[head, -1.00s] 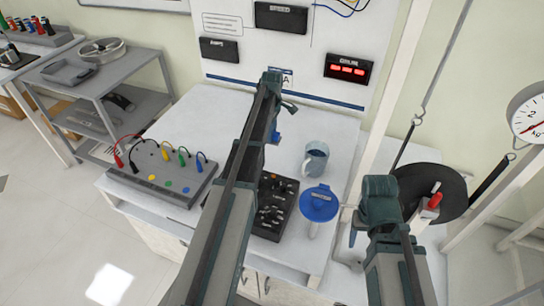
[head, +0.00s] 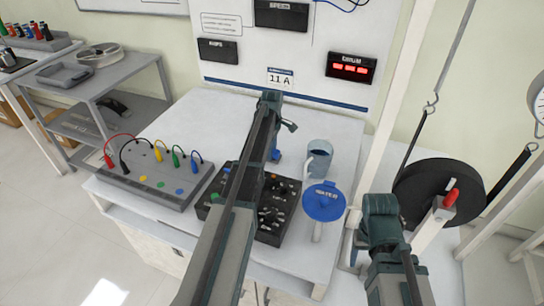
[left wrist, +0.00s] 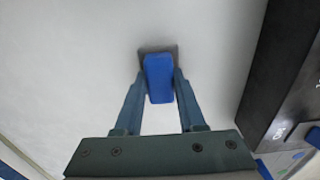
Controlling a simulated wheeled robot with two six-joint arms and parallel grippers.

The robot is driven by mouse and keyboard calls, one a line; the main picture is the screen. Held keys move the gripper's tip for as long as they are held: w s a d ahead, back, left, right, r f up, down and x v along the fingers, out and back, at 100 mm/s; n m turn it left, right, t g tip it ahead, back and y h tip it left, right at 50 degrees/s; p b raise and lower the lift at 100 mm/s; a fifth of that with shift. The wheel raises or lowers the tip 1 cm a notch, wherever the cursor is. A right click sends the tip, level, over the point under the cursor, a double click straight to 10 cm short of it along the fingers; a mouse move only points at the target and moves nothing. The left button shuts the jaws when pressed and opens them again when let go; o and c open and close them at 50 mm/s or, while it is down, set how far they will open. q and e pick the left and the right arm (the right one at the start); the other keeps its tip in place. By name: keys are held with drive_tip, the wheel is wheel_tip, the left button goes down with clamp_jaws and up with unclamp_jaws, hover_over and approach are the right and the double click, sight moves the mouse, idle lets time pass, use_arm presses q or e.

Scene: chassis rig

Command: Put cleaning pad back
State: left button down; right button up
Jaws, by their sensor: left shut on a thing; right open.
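A small blue block, likely the cleaning pad (left wrist: 158,80), is between the fingers of my left gripper (left wrist: 158,92) in the left wrist view. A dark grey patch shows at its far end; I cannot tell if it is pad or shadow. In the head view a bit of blue (head: 275,154) shows beside my left arm, over the white bench (head: 190,120). My left gripper is shut on it, and its fingers are mostly hidden by the arm there. My right gripper (head: 358,250) is open, beside the bench's right edge; its fingertips are mostly hidden.
A black knobbed box (head: 273,222) lies under my left arm. A grey box with coloured leads (head: 155,180) is at left. A black disc (head: 430,190) hangs at right.

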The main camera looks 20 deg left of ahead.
use_arm(q)
drive_tip(key=shift+f, duration=0.2)
drive_tip(key=c, duration=0.9)
unclamp_jaws()
drive_tip(key=shift+c, duration=0.2)
drive_tip(key=o, duration=0.4)
drive_tip(key=shift+o, duration=0.2)
wheel_tip(320, 180, up, 12)
drive_tip(key=p, duration=1.2)
drive_tip(key=shift+r, duration=0.15)
